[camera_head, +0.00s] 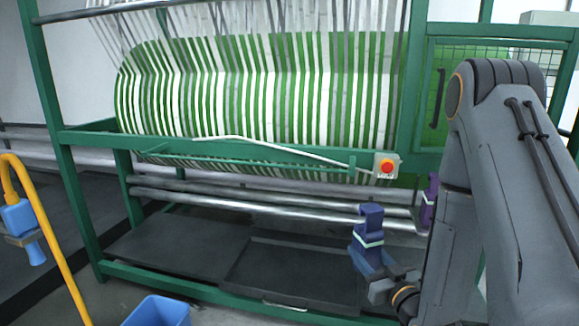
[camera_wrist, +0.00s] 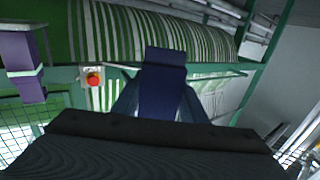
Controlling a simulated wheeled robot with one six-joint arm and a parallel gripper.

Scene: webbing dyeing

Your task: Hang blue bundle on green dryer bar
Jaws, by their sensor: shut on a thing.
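The blue bundle (camera_head: 369,222) is dark blue with a pale band, upright near the right part of the green dryer's lower front. It also shows in the wrist view (camera_wrist: 164,75), between my fingers. My gripper (camera_head: 374,262) is shut on it from the lower right. The silver dryer bar (camera_head: 260,209) runs across the green frame and passes at the bundle's height in the head view. I cannot tell whether the bundle touches the bar. The bundle's lower part is partly hidden by my gripper.
A purple bundle (camera_head: 430,201) hangs close to the right, also at left in the wrist view (camera_wrist: 28,75). A red button (camera_head: 387,168) sits above. Dark trays (camera_head: 290,268) lie below the bars. A blue bin (camera_head: 158,312) and yellow pipe (camera_head: 48,240) stand at left.

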